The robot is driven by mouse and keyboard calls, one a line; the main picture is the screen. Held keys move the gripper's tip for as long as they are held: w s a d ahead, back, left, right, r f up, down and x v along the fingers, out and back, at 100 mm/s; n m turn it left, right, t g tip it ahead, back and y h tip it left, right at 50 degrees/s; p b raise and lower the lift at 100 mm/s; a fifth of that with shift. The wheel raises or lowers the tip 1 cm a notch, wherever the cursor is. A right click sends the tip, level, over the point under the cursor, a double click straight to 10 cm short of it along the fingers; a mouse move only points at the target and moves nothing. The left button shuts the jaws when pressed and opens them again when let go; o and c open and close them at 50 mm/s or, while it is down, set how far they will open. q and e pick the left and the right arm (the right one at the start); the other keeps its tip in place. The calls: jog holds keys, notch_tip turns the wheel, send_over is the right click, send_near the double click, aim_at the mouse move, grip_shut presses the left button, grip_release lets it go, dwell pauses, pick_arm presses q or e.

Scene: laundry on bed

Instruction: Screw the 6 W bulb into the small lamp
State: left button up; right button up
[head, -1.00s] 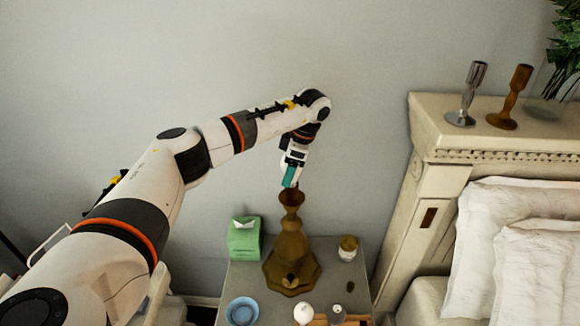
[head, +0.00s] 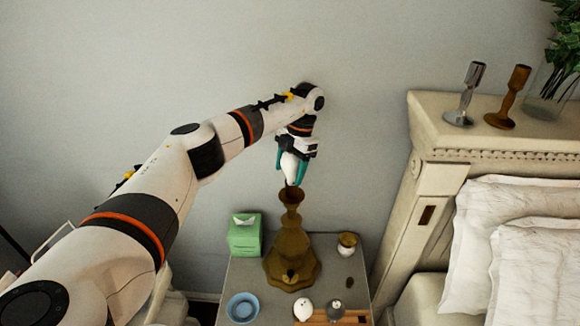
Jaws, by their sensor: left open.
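The brass-coloured lamp (head: 291,243) stands upright on the bedside table, with a wide base and a narrow neck. A white bulb (head: 289,166) is at the top of the lamp, its lower end at the lamp's mouth; its wattage mark cannot be read. My left gripper (head: 290,174) comes down from above, its teal fingers open on either side of the bulb. I cannot tell whether the fingers touch the bulb or how deep it sits in the socket. My right gripper is out of view.
On the bedside table (head: 240,276) are a green tissue box (head: 245,238), a blue bowl (head: 243,308), a small jar (head: 347,244), a white rounded object (head: 303,310) and a grey-topped one (head: 336,308). The bed's headboard (head: 425,130), holding two candlesticks, rises at the right.

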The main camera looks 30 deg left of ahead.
pick_arm(q)
jog(key=c, duration=0.8)
jog(key=shift+m, duration=0.7)
jog(key=shift+c, duration=0.2)
jog(key=shift+m+y, duration=0.5)
jog(key=shift+m, duration=0.5)
jog(key=m+t, duration=0.1)
jog(key=m, duration=0.1)
jog(key=shift+a+m+y+b, duration=0.15)
jog(key=shift+m+y+b, duration=0.15)
jog(key=shift+m, duration=0.1)
jog(key=o, duration=1.1)
jog(key=shift+w, duration=0.1)
